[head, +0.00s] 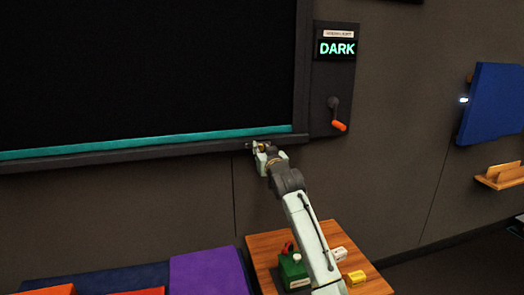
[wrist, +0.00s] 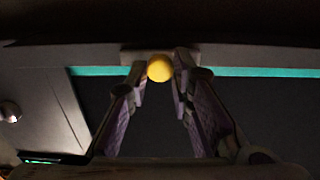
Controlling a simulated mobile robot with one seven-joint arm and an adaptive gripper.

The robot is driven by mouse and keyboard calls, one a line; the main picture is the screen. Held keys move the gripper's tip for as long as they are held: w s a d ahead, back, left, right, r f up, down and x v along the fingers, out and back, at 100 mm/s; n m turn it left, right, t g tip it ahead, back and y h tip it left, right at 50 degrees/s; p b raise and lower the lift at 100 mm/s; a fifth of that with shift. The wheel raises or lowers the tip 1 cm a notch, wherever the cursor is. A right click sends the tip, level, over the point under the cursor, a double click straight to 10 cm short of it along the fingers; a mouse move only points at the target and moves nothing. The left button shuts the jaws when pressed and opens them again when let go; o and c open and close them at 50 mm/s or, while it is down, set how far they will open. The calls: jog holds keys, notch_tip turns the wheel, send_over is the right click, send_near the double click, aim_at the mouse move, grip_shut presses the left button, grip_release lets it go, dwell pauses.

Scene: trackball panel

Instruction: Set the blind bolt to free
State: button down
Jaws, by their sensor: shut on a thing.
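The blind bolt's round yellow knob (wrist: 160,68) shows between my fingertips in the wrist view. My gripper (wrist: 160,80) is shut on it, with one finger on each side. In the head view my gripper (head: 262,149) is at the lower right of the dark window frame, just under the sill. The dark blind (head: 140,70) is down, with a teal bar (head: 150,141) along its bottom edge. The bolt's body and any marking for its position are mostly hidden by my fingers.
Right of the window, a panel has a lit sign reading DARK (head: 337,48) and a crank with an orange handle (head: 338,125). Below, a wooden table (head: 265,243) holds a green box (head: 293,268) and small blocks. A blue board (head: 492,104) hangs at the right.

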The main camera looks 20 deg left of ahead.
dwell(0.5)
jog(key=shift+w+d, duration=0.6)
jog(key=shift+d, duration=0.35)
jog(key=shift+w+d, duration=0.6)
jog(key=shift+d, duration=0.3)
jog(key=c, duration=1.4)
grip_release()
jog(key=shift+d, duration=0.1)
jog(key=shift+c, duration=0.2)
send_near(270, 142)
jog(key=v, duration=0.7)
jog(key=shift+w+d+f, duration=0.1)
jog(key=shift+w+f, duration=0.1)
